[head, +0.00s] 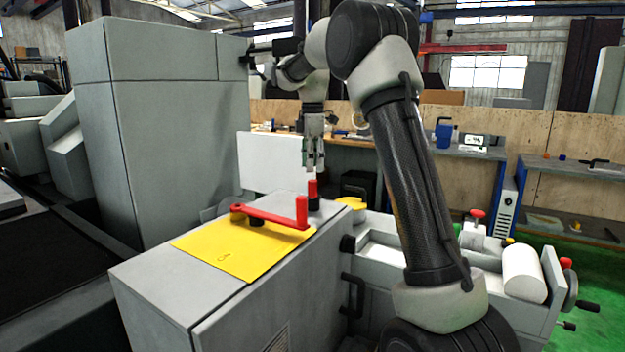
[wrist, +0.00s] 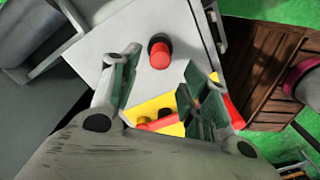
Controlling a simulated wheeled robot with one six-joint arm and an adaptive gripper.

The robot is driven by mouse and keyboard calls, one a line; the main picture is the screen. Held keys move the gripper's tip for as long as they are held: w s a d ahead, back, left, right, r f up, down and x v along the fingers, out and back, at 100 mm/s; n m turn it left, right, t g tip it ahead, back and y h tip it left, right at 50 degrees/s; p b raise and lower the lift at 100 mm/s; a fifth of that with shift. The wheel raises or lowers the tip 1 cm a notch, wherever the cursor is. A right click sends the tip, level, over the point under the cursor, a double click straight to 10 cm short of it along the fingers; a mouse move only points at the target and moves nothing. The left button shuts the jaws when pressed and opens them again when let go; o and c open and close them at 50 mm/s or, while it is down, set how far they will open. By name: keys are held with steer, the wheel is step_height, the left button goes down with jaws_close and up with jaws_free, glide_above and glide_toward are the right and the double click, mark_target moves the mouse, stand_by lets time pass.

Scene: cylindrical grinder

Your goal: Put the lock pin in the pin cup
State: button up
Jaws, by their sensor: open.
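The lock pin (head: 312,188) appears to be the red-topped upright pin with a black lower part, standing on the grey machine top. In the wrist view the pin (wrist: 160,55) is seen from above, in line with the gap between the fingers. My gripper (head: 314,166) points down just above it, open and empty, apart from the pin. Its two spread fingers also show in the wrist view (wrist: 161,68). I cannot pick out the pin cup for certain; a yellow round thing (head: 353,203) sits behind the machine's edge, partly hidden.
A red lever (head: 270,214) with an upright handle lies over a yellow plate (head: 235,252), close beside the pin. A tall grey cabinet (head: 170,130) stands to the left. A white cylinder (head: 523,273) lies at the right end. Benches (head: 465,153) stand behind.

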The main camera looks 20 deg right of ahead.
step_height(320, 180, up, 5)
steer(key=s+a+r+m+t, duration=0.15)
steer(key=s+m, duration=0.25)
steer(key=s, duration=0.5)
steer(key=s+r+m+t, duration=0.1)
steer(key=s+r+m, duration=0.15)
steer(key=s, duration=0.75)
steer(key=s+f+m+t, duration=0.1)
steer(key=s+f+m, duration=0.3)
steer(key=s, duration=0.5)
steer(key=s+f+m+t, duration=0.1)
steer(key=s+f+m, duration=0.4)
steer(key=s+f, duration=0.3)
steer(key=shift+s+a, duration=0.35)
steer(key=shift+s, duration=0.8)
